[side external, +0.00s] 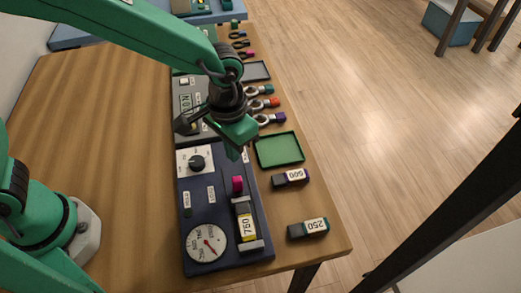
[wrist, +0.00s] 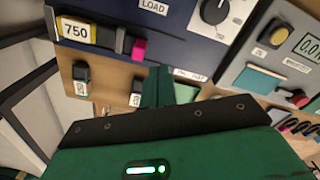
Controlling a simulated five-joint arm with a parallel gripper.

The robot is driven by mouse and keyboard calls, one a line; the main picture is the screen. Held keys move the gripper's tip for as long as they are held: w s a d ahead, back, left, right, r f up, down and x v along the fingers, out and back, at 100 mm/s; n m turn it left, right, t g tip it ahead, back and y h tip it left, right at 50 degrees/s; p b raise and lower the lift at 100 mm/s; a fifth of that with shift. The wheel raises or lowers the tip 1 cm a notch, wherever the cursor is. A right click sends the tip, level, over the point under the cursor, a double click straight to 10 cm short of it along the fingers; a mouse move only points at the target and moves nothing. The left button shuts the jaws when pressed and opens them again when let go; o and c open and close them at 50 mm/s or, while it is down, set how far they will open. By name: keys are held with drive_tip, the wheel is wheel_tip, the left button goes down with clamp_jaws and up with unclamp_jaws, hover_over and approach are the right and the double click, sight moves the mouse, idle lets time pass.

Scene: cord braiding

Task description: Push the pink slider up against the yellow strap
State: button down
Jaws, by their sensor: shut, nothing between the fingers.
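The pink slider (side external: 237,184) stands on the dark blue panel, just above the holder with the 750 block. The yellow strap appears to be the yellow band around the white 750 label (side external: 247,224). In the wrist view the pink slider (wrist: 139,50) is at the end of a dark grey piece, with the yellow band (wrist: 93,34) farther left. My gripper (side external: 234,151) is shut and empty, above the panel and up-picture of the slider. In the wrist view its fingers (wrist: 160,84) are below and right of the slider, apart from it.
The dark blue panel (side external: 205,240) also carries a dial gauge (side external: 206,243) and a knob (side external: 197,162). A green tray (side external: 279,150), a 500 block (side external: 291,177) and a 250 block (side external: 308,229) lie to the right. Bare table (side external: 110,130) is to the left.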

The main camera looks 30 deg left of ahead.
wheel_tip(320, 180, up, 6)
drive_tip(key=shift+f, duration=0.2)
idle(0.3)
drive_tip(key=s+a+r+n+t, duration=0.1)
drive_tip(key=a+r, duration=0.3)
drive_tip(key=a, duration=0.2)
drive_tip(key=s+a+r+t, duration=0.1)
drive_tip(key=a+r, duration=0.2)
drive_tip(key=a, duration=0.3)
drive_tip(key=s+a+r+n+t, duration=0.2)
drive_tip(key=s+a+t, duration=0.1)
drive_tip(key=s+a, duration=0.5)
drive_tip(key=a, duration=0.3)
drive_tip(key=shift+s+a+t, duration=0.2)
drive_tip(key=shift+a+t, duration=0.1)
drive_tip(key=shift+a, duration=0.1)
